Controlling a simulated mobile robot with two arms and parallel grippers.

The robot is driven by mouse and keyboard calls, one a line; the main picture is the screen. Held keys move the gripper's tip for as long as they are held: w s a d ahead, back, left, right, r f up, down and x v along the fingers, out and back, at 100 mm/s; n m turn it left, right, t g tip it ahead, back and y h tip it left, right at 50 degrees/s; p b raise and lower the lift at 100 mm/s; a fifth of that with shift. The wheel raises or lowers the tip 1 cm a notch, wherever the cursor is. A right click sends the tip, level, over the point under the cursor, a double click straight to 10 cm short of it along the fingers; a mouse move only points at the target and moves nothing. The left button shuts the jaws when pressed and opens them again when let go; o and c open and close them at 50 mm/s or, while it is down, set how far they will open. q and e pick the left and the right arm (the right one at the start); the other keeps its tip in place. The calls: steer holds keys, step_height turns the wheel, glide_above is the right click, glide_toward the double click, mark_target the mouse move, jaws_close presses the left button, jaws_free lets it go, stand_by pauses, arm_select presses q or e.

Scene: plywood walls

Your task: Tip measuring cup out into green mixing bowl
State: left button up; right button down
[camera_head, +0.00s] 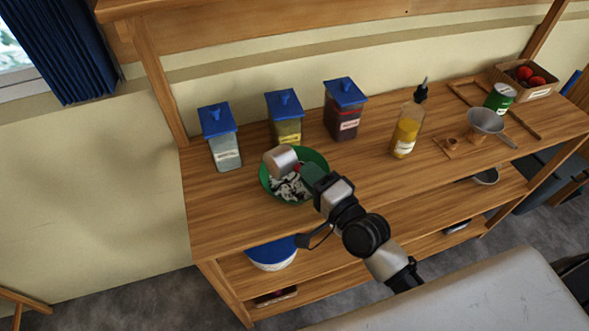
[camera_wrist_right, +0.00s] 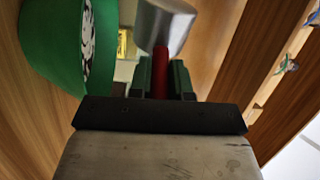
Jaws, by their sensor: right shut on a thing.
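The green mixing bowl (camera_head: 320,160) stands on the wooden counter at the left part of the shelf unit, with black-and-white contents in it. The measuring cup (camera_head: 280,160) is a silvery metal cup with a red handle, held over the bowl and tilted. My right gripper (camera_head: 304,172) is shut on the red handle, above the bowl's right side. In the right wrist view the cup (camera_wrist_right: 163,22) and its handle show between the green fingers (camera_wrist_right: 162,76), with the bowl (camera_wrist_right: 50,45) at the left. The inside of the cup is hidden. My left gripper is out of view.
Three blue-lidded canisters (camera_head: 222,147) (camera_head: 286,128) (camera_head: 343,122) stand behind the bowl. A yellow bottle (camera_head: 405,137), a funnel (camera_head: 484,121), a green can (camera_head: 499,97) and a crate (camera_head: 541,91) stand to the right. The counter's front left is clear.

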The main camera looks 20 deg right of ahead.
steer(key=shift+w+d+m, duration=0.1)
steer(key=shift+d+m, duration=0.1)
steer(key=shift+m, duration=0.7)
stand_by(0.4)
